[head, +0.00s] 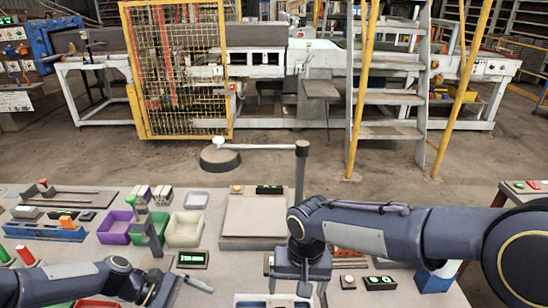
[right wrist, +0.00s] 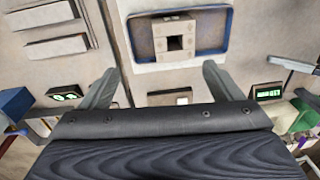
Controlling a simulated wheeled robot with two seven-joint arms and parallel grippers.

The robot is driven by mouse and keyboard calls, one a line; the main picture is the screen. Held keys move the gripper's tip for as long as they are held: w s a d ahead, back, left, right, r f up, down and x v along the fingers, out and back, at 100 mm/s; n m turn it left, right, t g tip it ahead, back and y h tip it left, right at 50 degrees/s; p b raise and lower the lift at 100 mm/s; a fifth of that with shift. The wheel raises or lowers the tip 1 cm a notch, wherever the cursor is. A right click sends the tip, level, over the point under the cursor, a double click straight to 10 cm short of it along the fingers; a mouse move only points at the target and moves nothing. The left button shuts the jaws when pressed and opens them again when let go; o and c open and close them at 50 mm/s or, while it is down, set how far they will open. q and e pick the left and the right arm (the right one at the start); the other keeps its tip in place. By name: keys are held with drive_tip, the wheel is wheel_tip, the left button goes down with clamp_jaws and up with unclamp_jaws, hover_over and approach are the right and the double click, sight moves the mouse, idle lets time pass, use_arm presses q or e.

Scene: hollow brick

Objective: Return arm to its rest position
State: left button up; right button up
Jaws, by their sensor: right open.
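The hollow brick (right wrist: 159,45), a tan block structure around a dark square opening, stands in a blue-rimmed tray (right wrist: 229,35) in the right wrist view. In the head view my right gripper (head: 298,287) hangs over the table just by the tray. My left gripper (head: 182,287) is low at the left; its jaws are unclear.
Purple (head: 115,228) and green (head: 184,229) bins stand left of a flat board (head: 254,215). A post with a horizontal arm (head: 301,170) rises behind the board.

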use_arm(q)
drive_tip(key=s+a+r+m+t+y, duration=0.1)
drive_tip(key=s+r+m+t+y, duration=0.5)
drive_tip(key=s+r+m, duration=0.7)
drive_tip(key=s+r+y, duration=0.1)
drive_tip(key=s+r, duration=0.1)
drive_tip(key=s, duration=0.1)
drive_tip(key=shift+a+r+m+t+y, duration=0.25)
drive_tip(key=shift+m+t+y, duration=0.05)
drive_tip(key=shift+m+y, duration=0.1)
use_arm(e)
drive_tip(key=s+d+r+t+y, duration=0.1)
drive_tip(key=s+d+r+t, duration=0.1)
drive_tip(key=s+d, duration=0.6)
drive_tip(key=s+d+r+m+t+y, duration=0.1)
drive_tip(key=s+d+r+t+y, duration=0.1)
drive_tip(key=s+d, duration=0.6)
drive_tip(key=shift+s+r+t, duration=0.6)
drive_tip(key=shift+r+t, duration=0.1)
drive_tip(key=shift+r, duration=0.1)
